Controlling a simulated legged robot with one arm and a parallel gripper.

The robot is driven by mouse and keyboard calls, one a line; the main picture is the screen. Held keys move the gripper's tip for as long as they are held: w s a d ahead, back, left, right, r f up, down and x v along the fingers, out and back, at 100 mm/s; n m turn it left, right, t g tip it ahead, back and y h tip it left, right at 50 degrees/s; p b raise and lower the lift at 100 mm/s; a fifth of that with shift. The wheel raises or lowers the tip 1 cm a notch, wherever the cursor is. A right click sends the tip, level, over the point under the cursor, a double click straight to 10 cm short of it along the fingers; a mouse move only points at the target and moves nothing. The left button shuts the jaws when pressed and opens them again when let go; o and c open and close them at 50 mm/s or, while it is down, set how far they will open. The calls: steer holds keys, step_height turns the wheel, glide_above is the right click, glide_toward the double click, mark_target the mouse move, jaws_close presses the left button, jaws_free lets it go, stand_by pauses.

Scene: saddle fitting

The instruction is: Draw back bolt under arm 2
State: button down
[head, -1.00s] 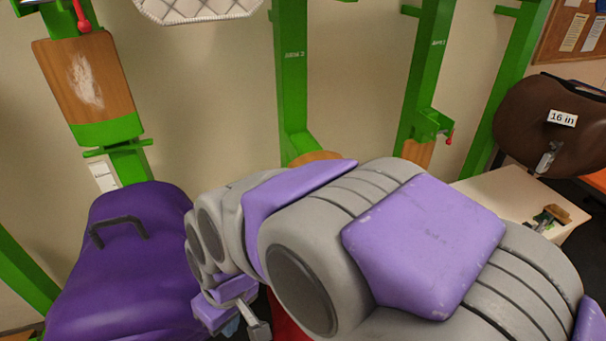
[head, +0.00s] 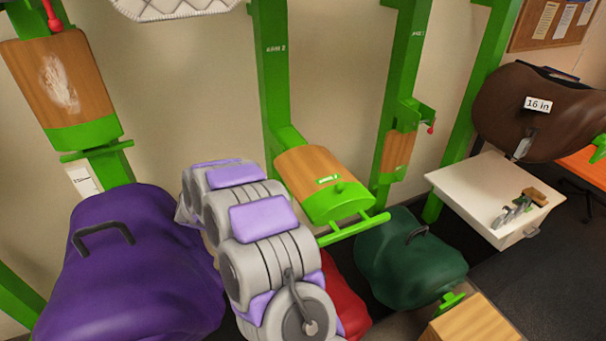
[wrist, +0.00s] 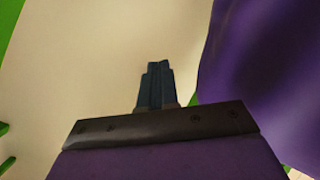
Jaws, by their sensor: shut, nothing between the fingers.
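Arm 2 (head: 312,172) is a wood-topped green saddle arm sticking out from a green post (head: 274,80) labelled "ARM 2". It has a green front end with a small label and a green crossbar (head: 355,229) below. Its underside is hidden, and I see no bolt there. My own grey and purple arm stands just left of arm 2 in the head view. My gripper (wrist: 157,68) shows in the wrist view with its dark fingers together and empty, against the wall. A purple saddle cover (wrist: 260,60) is close on its right. I cannot make out the gripper in the head view.
A purple covered saddle (head: 135,265) fills the lower left. A red one (head: 343,295) and a green one (head: 408,262) sit low near arm 2. A red-knobbed bolt (head: 431,129) shows on the post to the right. A white cabinet (head: 465,185) holds small tools.

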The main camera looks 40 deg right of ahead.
steer(key=s+d+f+h, duration=0.1)
steer(key=d+f+h, duration=0.25)
steer(key=d, duration=0.35)
steer(key=s+d+f+n+g+h, duration=0.1)
steer(key=d+f+h, duration=0.25)
steer(key=d, duration=0.25)
steer(key=s+d+f+h, duration=0.1)
steer(key=d+f+h, duration=0.25)
steer(key=d, duration=0.35)
steer(key=s+d+n+g+h, duration=0.1)
steer(key=s+d+g+h, duration=0.1)
steer(key=s+d+h, duration=0.35)
steer(key=w+d+r, duration=0.2)
steer(key=d+r, duration=0.2)
steer(key=d, duration=0.8)
steer(key=shift+b, duration=0.45)
steer(key=shift+d, duration=0.15)
